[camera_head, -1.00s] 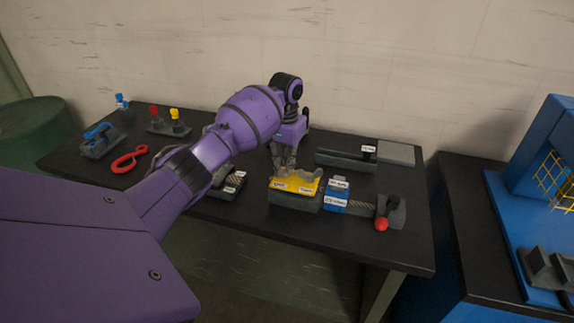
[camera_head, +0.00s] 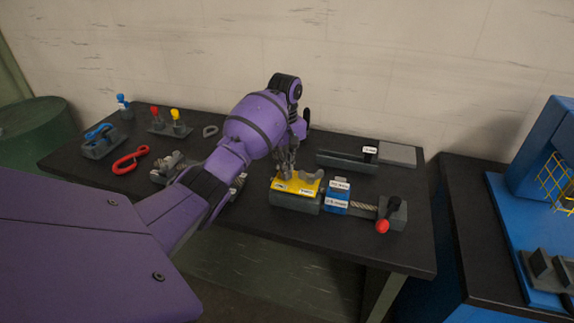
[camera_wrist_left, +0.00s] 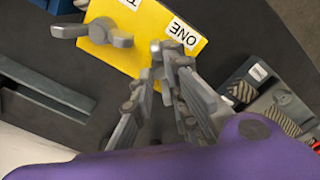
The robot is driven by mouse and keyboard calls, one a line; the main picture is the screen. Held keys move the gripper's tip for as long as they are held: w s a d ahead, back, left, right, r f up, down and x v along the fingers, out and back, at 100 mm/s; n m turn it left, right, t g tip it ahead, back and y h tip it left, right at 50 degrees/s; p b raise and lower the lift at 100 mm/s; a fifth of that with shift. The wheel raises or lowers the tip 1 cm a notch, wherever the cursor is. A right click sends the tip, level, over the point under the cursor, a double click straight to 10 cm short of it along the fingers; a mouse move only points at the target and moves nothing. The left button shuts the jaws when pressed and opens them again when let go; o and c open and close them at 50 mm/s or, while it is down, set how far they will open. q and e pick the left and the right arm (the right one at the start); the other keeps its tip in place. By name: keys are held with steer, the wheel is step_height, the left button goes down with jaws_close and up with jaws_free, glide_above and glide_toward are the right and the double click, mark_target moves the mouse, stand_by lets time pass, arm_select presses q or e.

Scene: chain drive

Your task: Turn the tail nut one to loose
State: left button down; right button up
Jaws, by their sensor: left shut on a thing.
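A yellow plate (camera_head: 293,182) sits on a dark grey block with a label at each end of its front. In the left wrist view the plate (camera_wrist_left: 150,22) carries the label ONE next to my gripper. My left gripper (camera_head: 284,174) points down at the plate's left end. In the left wrist view its fingers (camera_wrist_left: 166,60) are shut on tail nut one (camera_wrist_left: 157,46), a small grey piece mostly hidden by them. The other grey wing nut (camera_head: 313,175) stands free on the plate's right; it also shows in the left wrist view (camera_wrist_left: 90,33). My right gripper is out of view.
A blue block (camera_head: 337,197) with labels, a screw and a red-knobbed handle (camera_head: 383,226) stand right of the plate. A grey channel (camera_head: 345,162) lies behind. A red hook (camera_head: 130,160) and blue clamp (camera_head: 100,137) lie on the left.

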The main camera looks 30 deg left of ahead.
arm_select(q)
steer(key=n, duration=0.6)
steer(key=shift+s+a+f+n, duration=0.15)
steer(key=shift+s+a+n, duration=0.1)
steer(key=shift+s+n, duration=0.05)
steer(key=n, duration=0.5)
steer(key=shift+s+f+n, duration=0.25)
steer(key=shift+n, duration=0.05)
steer(key=shift+d, duration=0.1)
steer(key=shift+f, duration=0.15)
steer(key=c, duration=1.9)
jaws_free()
steer(key=shift+o, duration=0.2)
steer(key=shift+r, duration=0.2)
steer(key=shift+w+r, duration=0.1)
steer(key=shift+r, duration=0.1)
